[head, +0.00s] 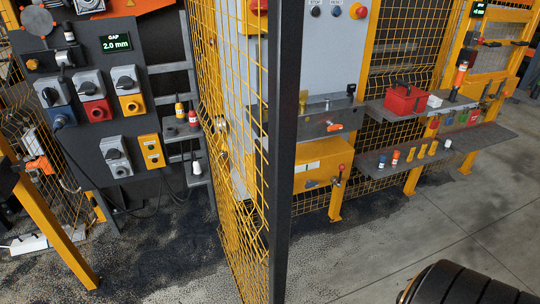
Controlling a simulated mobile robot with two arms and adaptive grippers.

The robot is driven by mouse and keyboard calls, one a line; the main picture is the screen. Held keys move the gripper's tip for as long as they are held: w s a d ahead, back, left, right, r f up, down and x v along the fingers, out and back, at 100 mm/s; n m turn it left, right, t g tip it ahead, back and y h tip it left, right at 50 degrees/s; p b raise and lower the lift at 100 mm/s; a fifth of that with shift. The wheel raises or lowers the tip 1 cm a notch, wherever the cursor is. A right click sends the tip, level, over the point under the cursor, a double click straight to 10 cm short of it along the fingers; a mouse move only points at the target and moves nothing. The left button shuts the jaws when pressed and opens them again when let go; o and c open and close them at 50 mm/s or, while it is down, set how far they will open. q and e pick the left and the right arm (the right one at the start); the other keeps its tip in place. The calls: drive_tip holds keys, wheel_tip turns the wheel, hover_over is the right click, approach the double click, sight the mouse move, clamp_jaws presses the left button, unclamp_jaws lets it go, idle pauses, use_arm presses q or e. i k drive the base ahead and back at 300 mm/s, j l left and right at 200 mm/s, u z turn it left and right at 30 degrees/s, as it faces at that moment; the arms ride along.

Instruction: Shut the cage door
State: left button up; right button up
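The cage door (283,150) is a yellow wire-mesh panel with a dark upright edge post, seen nearly edge-on in the middle of the head view. It stands open, with its dark edge toward me and its mesh running back to the left. A small round pale fitting (221,125) shows at the mesh. Left of the door is a wide gap, through which a dark control panel (95,100) shows. Neither of my grippers is in view.
A yellow post (55,230) stands at the left of the gap. Right of the door are grey shelves (385,160) with a red box (405,100) and small items. A black ribbed rounded thing (465,287) fills the bottom right corner. Grey floor (400,240) is clear between.

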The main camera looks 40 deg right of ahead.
sight(275, 168)
drive_tip(key=k+l, duration=0.1)
drive_tip(key=l, duration=0.45)
drive_tip(key=k+l+z, duration=0.1)
drive_tip(key=l, duration=0.45)
drive_tip(key=k+l, duration=0.15)
drive_tip(key=l, duration=0.4)
